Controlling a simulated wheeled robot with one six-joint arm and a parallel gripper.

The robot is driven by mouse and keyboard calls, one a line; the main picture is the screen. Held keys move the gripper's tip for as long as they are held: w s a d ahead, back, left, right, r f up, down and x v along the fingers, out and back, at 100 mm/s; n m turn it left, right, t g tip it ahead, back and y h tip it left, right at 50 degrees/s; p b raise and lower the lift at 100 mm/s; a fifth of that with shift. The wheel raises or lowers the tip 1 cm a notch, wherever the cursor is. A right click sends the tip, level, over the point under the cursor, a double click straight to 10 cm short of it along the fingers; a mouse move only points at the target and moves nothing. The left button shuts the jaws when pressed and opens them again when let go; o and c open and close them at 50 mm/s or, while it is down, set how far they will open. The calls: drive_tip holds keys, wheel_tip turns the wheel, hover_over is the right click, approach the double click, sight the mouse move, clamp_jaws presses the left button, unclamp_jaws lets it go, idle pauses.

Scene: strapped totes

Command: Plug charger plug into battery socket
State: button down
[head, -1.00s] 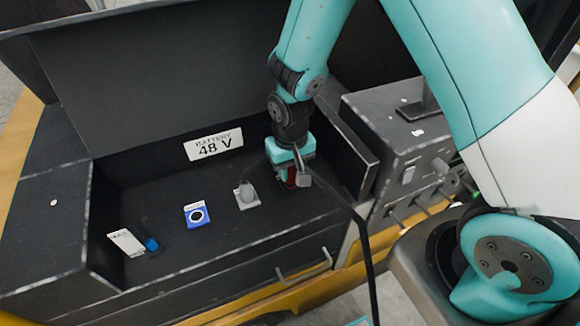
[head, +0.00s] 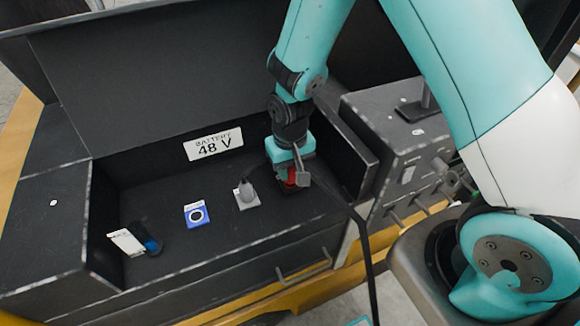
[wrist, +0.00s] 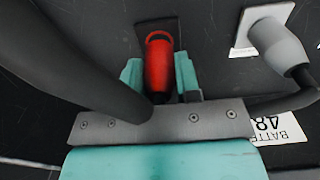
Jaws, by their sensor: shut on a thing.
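My gripper (head: 293,172) is over the right end of the battery tray, pointing down. It is shut on a red plug (wrist: 158,68), which also shows in the head view (head: 291,177). A thick black cable (wrist: 75,60) runs close beside the plug in the wrist view. The plug's far end meets a dark square plate (wrist: 173,26) with a red rim on it. I cannot tell how deep the plug sits there. A blue plate with a round dark socket (head: 197,215) lies left of the gripper, on the tray floor.
A grey plug (head: 246,191) stands on a pale plate left of my gripper. A blue-ended dark connector (head: 152,245) lies by a white label at the tray's left. The 48 V sign (head: 214,145) is on the back wall. A dark side wall (head: 345,160) rises close to the right.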

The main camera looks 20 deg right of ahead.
drive_tip(key=shift+f+b, duration=0.5)
drive_tip(key=shift+f, duration=0.15)
drive_tip(key=c, duration=0.7)
unclamp_jaws()
drive_tip(key=shift+c, duration=0.2)
drive_tip(key=shift+r, duration=0.1)
wheel_tip(320, 180, up, 17)
drive_tip(key=b, duration=0.3)
drive_tip(key=shift+r, duration=0.2)
